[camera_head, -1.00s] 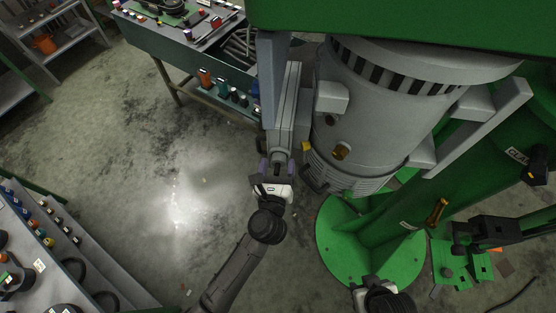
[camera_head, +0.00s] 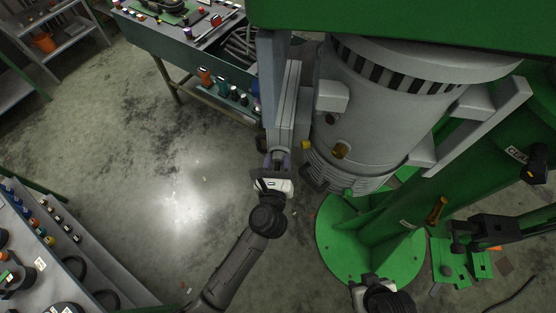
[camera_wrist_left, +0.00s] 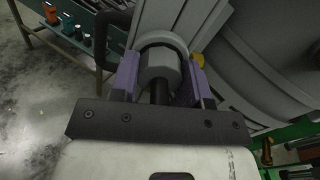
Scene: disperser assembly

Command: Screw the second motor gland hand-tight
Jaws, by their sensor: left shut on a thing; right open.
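The motor (camera_head: 365,120) is a large grey cylinder hanging under a green housing. My left gripper (camera_head: 278,160) is at the lower end of the grey box-like column beside the motor. In the left wrist view its purple fingers (camera_wrist_left: 157,80) are shut on a grey gland (camera_wrist_left: 160,66), with a dark shaft or cable below it. The gland sits against a round grey collar; whether its thread is fully seated is hidden. A brass-coloured fitting (camera_head: 341,151) sits on the motor's side. My right gripper (camera_head: 372,285) is at the bottom centre, open, its fingertips hard to make out.
A green stand with a round base plate (camera_head: 345,255) is below the motor. A workbench (camera_head: 190,60) with bottles stands at the back left, and a parts rack (camera_head: 60,255) at the lower left. The floor between them is clear.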

